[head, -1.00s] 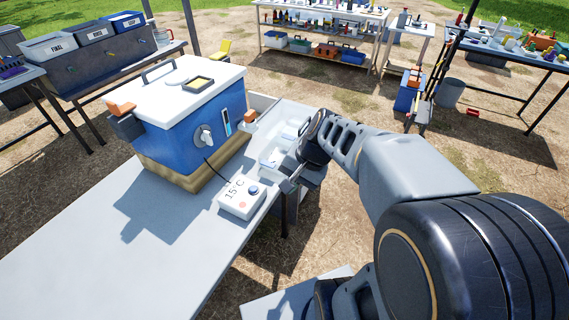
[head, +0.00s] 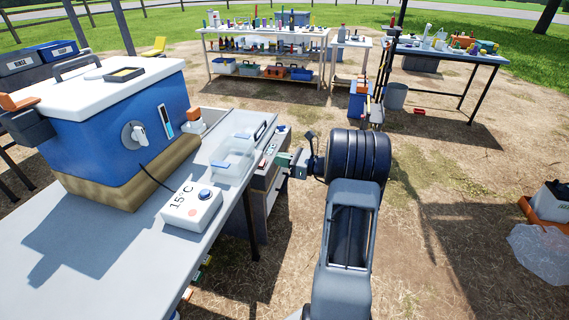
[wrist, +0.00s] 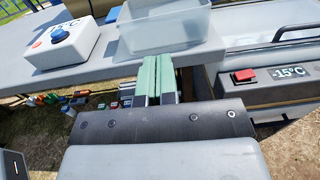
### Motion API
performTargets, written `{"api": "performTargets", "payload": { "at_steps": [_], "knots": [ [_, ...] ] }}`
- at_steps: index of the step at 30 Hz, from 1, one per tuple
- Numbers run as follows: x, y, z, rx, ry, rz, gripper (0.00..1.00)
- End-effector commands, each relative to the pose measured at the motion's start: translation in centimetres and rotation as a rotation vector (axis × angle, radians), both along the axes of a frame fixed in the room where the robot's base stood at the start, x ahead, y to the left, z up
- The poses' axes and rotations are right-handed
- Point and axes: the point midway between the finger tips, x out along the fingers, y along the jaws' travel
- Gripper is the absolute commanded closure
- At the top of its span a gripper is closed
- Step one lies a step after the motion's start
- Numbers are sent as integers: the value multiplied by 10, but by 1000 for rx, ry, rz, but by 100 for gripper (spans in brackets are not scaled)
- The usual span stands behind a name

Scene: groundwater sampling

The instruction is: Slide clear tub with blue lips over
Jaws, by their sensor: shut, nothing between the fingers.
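The clear tub (head: 233,158) with blue clips stands upright on the grey table (head: 95,275), close to its right edge. My gripper (head: 284,160) is to the right of the tub, at the table's edge. In the wrist view its green fingers (wrist: 153,62) are pressed together with nothing between them, and their tips point at the tub's near wall. I cannot tell whether they touch it.
A white 15°C control box (head: 191,207) with a blue knob sits left of the tub. A large blue cooler (head: 100,135) stands behind the box. A grey unit marked -15°C (wrist: 275,78), with a red switch, is beside the table. Open dirt lies to the right.

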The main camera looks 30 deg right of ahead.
Motion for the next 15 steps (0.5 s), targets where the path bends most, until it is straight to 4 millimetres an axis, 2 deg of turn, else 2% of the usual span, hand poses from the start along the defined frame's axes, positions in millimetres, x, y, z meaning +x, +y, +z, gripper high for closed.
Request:
{"api": "performTargets", "payload": {
  "at_steps": [6,15],
  "knots": [
    [32,29,-2,-1,0,4,100],
    [63,57,-1,-1,0,4,100]
  ]
}}
